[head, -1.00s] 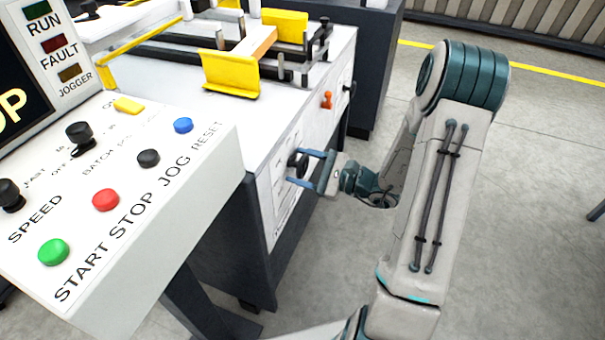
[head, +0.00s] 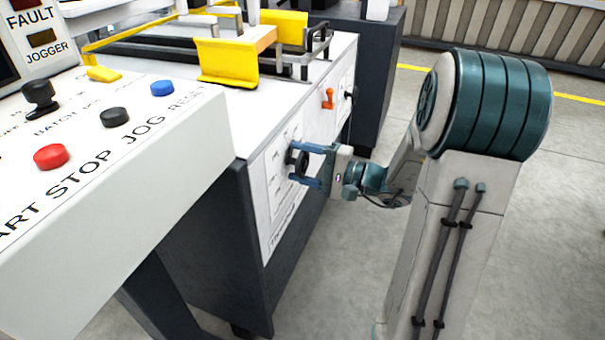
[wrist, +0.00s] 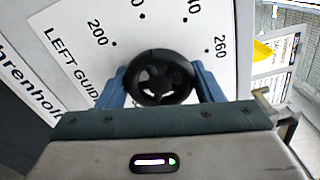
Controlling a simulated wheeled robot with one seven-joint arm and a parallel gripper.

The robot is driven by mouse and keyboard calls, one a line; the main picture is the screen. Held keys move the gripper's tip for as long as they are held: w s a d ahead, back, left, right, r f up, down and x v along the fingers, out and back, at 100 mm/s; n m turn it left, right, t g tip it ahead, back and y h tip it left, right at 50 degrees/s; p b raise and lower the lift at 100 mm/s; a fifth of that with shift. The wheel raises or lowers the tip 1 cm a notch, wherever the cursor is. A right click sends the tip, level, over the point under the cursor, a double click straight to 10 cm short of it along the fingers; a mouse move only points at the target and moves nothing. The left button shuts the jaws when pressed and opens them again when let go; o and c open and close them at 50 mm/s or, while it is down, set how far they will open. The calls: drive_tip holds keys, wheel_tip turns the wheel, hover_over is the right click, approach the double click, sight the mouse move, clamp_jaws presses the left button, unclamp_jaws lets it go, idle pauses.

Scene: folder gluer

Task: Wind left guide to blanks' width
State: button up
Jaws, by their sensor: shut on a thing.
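The left guide handwheel is a small black spoked wheel (wrist: 161,78) on the white side panel of the machine. In the wrist view its dial plate (wrist: 65,40) reads "LEFT GUIDE", with figures such as 200 and 260 around the wheel. My gripper (wrist: 160,88) is shut on the wheel, one blue finger on each side of its rim. In the head view my gripper (head: 306,166) reaches the wheel (head: 297,161) from the right. The wheel's pointer and exact setting cannot be made out. A yellow guide plate (head: 228,62) stands on the machine top.
The control panel (head: 110,150) with coloured buttons juts out at the left foreground. An orange lever (head: 328,97) and a black knob (head: 349,92) sit farther along the machine's side. Open grey floor (head: 530,230) lies to the right.

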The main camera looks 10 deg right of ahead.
drive_tip(key=shift+n+b, duration=0.5)
drive_tip(key=shift+b, duration=0.05)
drive_tip(key=o, duration=1)
drive_tip(key=shift+c, duration=0.2)
drive_tip(key=shift+d, duration=0.15)
drive_tip(key=p+v, duration=0.3)
drive_tip(key=v, duration=1)
drive_tip(key=shift+s+d, duration=0.25)
drive_tip(key=shift+d, duration=0.05)
